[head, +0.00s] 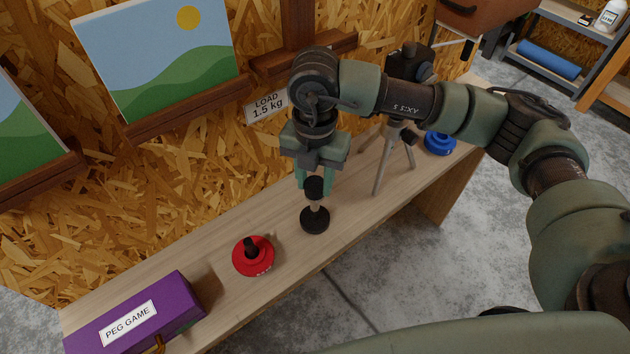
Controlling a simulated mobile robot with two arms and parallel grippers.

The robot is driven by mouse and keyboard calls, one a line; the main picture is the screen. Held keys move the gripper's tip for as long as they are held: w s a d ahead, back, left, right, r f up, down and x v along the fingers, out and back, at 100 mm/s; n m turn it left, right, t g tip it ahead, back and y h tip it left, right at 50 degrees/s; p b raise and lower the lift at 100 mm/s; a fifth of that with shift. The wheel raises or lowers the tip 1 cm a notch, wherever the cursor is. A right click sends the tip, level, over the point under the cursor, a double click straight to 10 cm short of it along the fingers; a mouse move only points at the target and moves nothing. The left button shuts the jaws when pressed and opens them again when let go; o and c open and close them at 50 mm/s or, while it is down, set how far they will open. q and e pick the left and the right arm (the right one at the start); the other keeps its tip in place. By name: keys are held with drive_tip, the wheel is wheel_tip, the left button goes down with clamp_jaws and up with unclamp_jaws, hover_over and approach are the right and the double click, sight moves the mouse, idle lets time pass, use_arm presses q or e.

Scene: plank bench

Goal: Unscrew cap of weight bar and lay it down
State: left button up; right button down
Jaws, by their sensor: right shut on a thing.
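The weight bar stands upright on the plank bench, with a round black base (315,221) and a short pale rod (314,204). The black cap (315,189) is at the top of the rod and seems to touch it; I cannot tell how far it is unscrewed. My right gripper (312,180) points down from above and is shut on the cap. One teal finger shows at the cap's left side; the other is mostly hidden. My left gripper is not in view.
A red disc (262,266) with a black knob lies to the left on the bench (215,238). A purple PEG GAME box (185,290) stands farther left. A tripod (382,168) and blue discs (440,147) stand to the right. Bare wood lies between the base and the red disc.

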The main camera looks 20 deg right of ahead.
sight(315, 183)
drive_tip(key=shift+f+n+b, duration=0.1)
drive_tip(key=shift+n+b, duration=0.3)
drive_tip(key=shift+b, duration=0.05)
drive_tip(key=shift+n+b, duration=0.6)
drive_tip(key=shift+n, duration=0.4)
drive_tip(key=shift+n+b, duration=0.9)
drive_tip(key=shift+b, duration=0.15)
drive_tip(key=shift+r+p, duration=1.45)
drive_tip(key=shift+r, duration=1.2)
